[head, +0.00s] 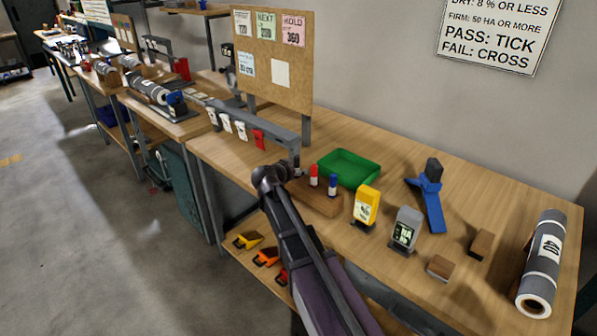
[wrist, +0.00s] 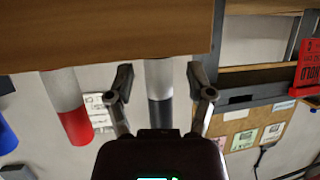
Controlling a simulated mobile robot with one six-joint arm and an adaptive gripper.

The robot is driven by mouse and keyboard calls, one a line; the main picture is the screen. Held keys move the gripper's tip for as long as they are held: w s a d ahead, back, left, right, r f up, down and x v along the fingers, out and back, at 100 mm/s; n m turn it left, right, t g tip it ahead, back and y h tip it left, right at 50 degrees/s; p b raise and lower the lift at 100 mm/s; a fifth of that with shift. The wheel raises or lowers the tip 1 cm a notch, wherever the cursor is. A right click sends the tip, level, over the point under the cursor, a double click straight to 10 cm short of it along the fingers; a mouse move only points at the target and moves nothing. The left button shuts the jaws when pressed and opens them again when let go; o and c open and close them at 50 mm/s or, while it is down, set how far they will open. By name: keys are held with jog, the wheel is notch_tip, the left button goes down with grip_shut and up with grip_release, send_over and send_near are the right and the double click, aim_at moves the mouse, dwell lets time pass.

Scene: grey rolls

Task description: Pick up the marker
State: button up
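A marker with a white body and black cap (wrist: 160,85) stands in the wooden block (wrist: 100,30), seen upside down in the wrist view. My gripper (wrist: 162,82) is open, with one finger on each side of this marker and a gap on both sides. A red-capped marker (head: 313,175) and a blue-capped marker (head: 332,184) stand in the same block in the head view. The red-capped one (wrist: 68,105) also shows in the wrist view. In the head view my arm hides part of the block, and my fingers are hard to make out.
A green tray (head: 349,168) lies behind the block. A yellow device (head: 366,204) and a grey device (head: 405,230) stand to its right, near a blue stand (head: 430,200). A rail with tags (head: 240,122) and a pinboard (head: 272,60) are to its left and behind.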

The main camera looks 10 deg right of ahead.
grip_shut()
notch_tip(320, 180, up, 10)
jog(key=p, duration=1)
dwell(0.3)
dwell(0.4)
jog(key=shift+c, duration=2.1)
grip_release()
grip_shut()
jog(key=shift+r, duration=0.1)
